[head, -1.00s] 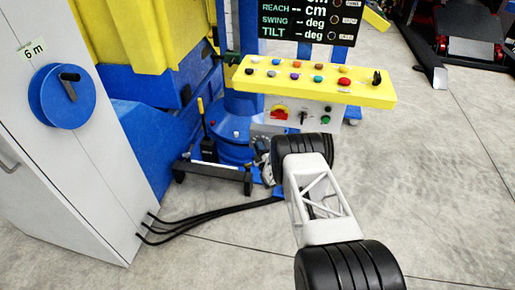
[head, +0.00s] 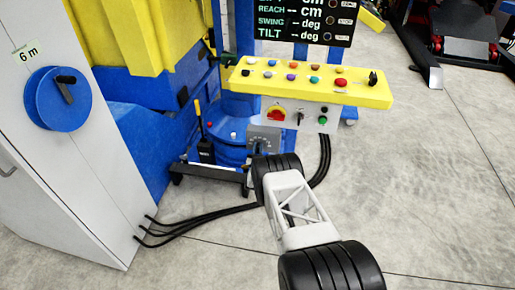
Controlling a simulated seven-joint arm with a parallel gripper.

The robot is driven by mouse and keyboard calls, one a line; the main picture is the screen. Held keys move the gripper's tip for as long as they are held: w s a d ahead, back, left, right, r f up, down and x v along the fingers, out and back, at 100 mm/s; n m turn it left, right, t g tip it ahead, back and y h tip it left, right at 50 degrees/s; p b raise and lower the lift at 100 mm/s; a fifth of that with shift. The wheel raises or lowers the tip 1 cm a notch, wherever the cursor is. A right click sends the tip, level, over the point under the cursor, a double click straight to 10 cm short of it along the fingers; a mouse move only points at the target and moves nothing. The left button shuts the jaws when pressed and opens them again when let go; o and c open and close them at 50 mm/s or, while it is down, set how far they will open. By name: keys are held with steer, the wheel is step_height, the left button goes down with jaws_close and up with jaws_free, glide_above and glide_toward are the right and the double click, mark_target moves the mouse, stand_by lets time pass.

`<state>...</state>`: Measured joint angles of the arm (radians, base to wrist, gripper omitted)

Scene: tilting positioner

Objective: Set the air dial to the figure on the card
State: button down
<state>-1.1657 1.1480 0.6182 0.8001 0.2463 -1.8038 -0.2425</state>
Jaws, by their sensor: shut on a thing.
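The air dial (head: 265,138) is a small grey plate with an arc of marks, low on the blue positioner, below and left of the yellow console. Its lower part is hidden by the black end joint of my arm (head: 276,178); its figures and setting are too small to read. My gripper is hidden behind this joint, so its fingers and any contact with the dial do not show. A white card (head: 26,52) reading "6 m" is on the grey cabinet above a blue wheel. I cannot tell whether it is the task's card.
The yellow console (head: 312,82) carries several coloured buttons, with a red switch below it. A black display (head: 305,22) stands above. The blue wheel (head: 59,98) with a black crank is on the grey cabinet (head: 95,190). Black hoses (head: 195,221) cross the floor.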

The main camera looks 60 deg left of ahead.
steer(key=shift+w+m+t+h, duration=0.1)
steer(key=shift+m+t+h, duration=0.2)
steer(key=shift+m+h, duration=0.15)
steer(key=c, duration=1)
jaws_free()
steer(key=shift+d+f, duration=0.1)
steer(key=v, duration=0.7)
steer(key=shift+s+f, duration=0.2)
steer(key=shift+f, duration=0.05)
steer(key=shift+d, duration=0.1)
